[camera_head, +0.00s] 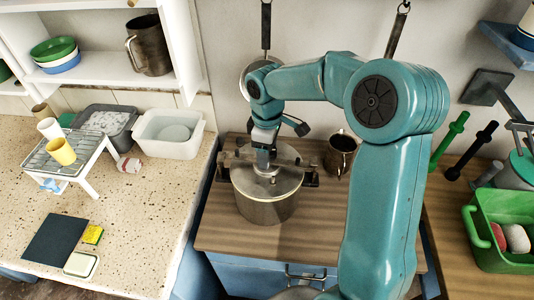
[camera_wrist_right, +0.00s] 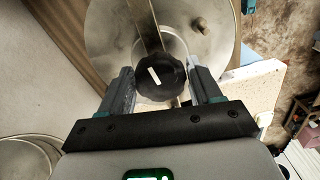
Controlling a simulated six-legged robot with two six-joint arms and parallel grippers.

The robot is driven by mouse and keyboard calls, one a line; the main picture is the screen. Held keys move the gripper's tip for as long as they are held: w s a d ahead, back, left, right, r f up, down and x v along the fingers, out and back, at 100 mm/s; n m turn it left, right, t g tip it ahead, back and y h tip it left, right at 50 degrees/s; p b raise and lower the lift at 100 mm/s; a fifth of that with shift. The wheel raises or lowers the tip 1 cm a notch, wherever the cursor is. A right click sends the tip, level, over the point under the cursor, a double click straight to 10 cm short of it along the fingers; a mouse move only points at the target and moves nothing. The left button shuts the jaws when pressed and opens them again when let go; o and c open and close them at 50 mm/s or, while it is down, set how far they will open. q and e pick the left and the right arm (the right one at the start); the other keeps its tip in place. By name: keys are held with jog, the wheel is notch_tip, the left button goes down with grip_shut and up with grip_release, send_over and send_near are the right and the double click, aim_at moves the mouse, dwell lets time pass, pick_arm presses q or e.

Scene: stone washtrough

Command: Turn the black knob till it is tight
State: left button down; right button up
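A steel pot (camera_head: 262,210) with a clamped lid stands on the wooden counter in the middle of the head view. In the right wrist view, the black knob (camera_wrist_right: 165,85), with a white mark on its top, sits over the middle of the steel lid (camera_wrist_right: 112,30). My right gripper (camera_head: 264,166) points down over the lid and hides the knob in the head view. In the right wrist view, the fingers of my right gripper (camera_wrist_right: 161,75) stand one on each side of the knob, very close to it. I cannot tell whether they touch it. My left gripper is not in view.
A dark metal mug (camera_head: 340,152) stands right of the pot, near my forearm. A green crate (camera_head: 505,205) stands far right. On the speckled counter (camera_head: 140,235) at left are a wire rack (camera_head: 72,162), a white basin (camera_head: 168,148) and a sponge (camera_head: 93,234).

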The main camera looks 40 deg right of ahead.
jog(key=shift+c, duration=1.4)
jog(key=m+b, duration=0.1)
jog(key=m, duration=0.2)
jog(key=shift+f, duration=0.15)
jog(key=m, duration=0.4)
jog(key=shift+b, duration=0.4)
jog(key=m+b, duration=0.1)
jog(key=m, duration=0.4)
jog(key=shift+m, duration=0.3)
jog(key=m, duration=0.3)
jog(key=o, duration=0.8)
